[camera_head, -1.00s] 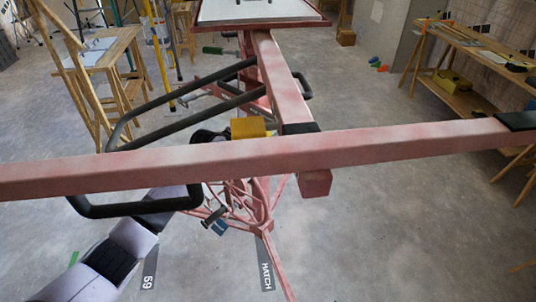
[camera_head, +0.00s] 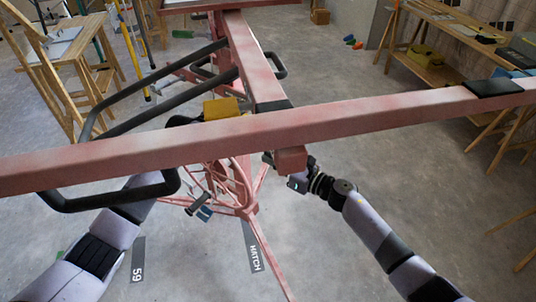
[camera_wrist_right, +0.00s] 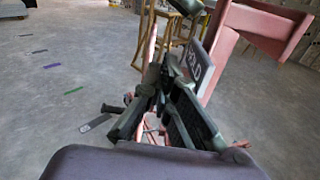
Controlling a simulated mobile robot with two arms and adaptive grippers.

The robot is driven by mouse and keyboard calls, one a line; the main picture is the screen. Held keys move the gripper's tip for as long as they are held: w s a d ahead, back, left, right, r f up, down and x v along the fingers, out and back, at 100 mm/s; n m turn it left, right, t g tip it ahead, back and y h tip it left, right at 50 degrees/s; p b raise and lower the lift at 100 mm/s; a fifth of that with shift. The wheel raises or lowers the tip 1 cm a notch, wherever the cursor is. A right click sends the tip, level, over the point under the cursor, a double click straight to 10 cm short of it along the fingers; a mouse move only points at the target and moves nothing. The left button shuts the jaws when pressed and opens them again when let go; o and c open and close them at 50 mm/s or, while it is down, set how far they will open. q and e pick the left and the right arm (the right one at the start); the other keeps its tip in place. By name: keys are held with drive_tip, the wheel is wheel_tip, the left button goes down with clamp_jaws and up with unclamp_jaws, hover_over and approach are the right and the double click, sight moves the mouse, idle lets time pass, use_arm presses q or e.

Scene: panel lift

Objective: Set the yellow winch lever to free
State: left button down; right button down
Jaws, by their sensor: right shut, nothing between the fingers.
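A yellow block-shaped part (camera_head: 221,108) shows just above the pink cross beam, left of the mast; I cannot tell whether it is the winch lever. A black rounded part (camera_head: 180,120) sits at its left. My right gripper (camera_head: 270,158) is by the lower end of the mast, partly behind the beam. In the right wrist view its dark fingers (camera_wrist_right: 166,68) are shut and empty, close to a dark plate marked HOLD (camera_wrist_right: 196,66). No contact can be made out. My left forearm shows at lower left; its gripper is hidden.
The pink cross beam (camera_head: 330,122) spans the head view, and the pink mast (camera_head: 254,62) runs away behind it. A spoked wheel (camera_head: 222,180) sits below. Black handle bars (camera_head: 170,108) stand at left. A wooden workbench (camera_head: 455,45) stands at right; the floor between is open.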

drive_tip(key=w+a+r, duration=0.3)
drive_tip(key=w+a, duration=0.2)
drive_tip(key=a, duration=0.1)
drive_tip(key=shift+w+a+r, duration=0.25)
drive_tip(key=shift+w+a, duration=0.1)
drive_tip(key=shift+r, duration=0.1)
